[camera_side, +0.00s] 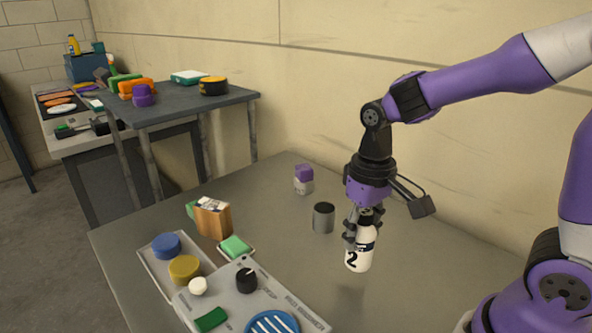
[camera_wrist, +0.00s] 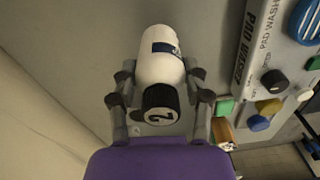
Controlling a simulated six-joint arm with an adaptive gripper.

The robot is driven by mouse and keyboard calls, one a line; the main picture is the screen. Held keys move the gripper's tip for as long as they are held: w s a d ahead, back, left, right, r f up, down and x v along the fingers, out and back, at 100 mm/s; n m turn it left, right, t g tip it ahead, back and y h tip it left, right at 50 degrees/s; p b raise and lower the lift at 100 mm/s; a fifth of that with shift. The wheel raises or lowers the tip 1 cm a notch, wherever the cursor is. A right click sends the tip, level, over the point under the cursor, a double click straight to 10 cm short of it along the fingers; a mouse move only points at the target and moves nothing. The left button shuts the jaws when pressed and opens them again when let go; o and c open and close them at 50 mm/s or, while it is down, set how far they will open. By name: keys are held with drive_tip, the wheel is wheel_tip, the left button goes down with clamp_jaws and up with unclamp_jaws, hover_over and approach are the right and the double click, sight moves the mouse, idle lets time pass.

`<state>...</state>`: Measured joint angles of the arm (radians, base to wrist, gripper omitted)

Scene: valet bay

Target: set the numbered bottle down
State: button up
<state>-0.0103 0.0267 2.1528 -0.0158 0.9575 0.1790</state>
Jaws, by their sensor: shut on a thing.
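A white bottle (camera_side: 359,256) with a dark label and a black "2" hangs from my gripper (camera_side: 360,228) in the side view. My gripper is shut around its upper part. The bottle is tilted slightly, and its base appears to be above the grey table (camera_side: 432,283), with a soft shadow below it.
A grey cup (camera_side: 323,218) and a purple-and-white block (camera_side: 304,179) stand left of the bottle. A grey pad-washer panel (camera_side: 292,309) with knobs and a blue disc lies at the front. A brown box (camera_side: 212,221) and green-topped sponge (camera_side: 235,246) are behind it. Table right of the bottle is clear.

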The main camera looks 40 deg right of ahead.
sight(360, 248)
drive_tip(key=shift+f, duration=2)
drive_tip(key=shift+f, duration=0.15)
drive_tip(key=o, duration=1.2)
drive_tip(key=shift+o, duration=0.2)
wheel_tip(360, 248, up, 12)
drive_tip(key=shift+f, duration=0.1)
drive_tip(key=shift+s+d+r, duration=0.1)
drive_tip(key=shift+s+r, duration=0.1)
drive_tip(key=shift+r, duration=0.15)
drive_tip(key=s+t, duration=0.2)
drive_tip(key=s+n+t, duration=0.1)
drive_tip(key=t, duration=0.1)
drive_tip(key=shift+s+d+r+t, duration=0.1)
drive_tip(key=shift+s+r+t, duration=0.05)
drive_tip(key=shift+s+t, duration=0.2)
drive_tip(key=shift+s+f+n+t, duration=0.2)
drive_tip(key=shift+s+n+t, duration=0.15)
drive_tip(key=shift+n+t, duration=0.1)
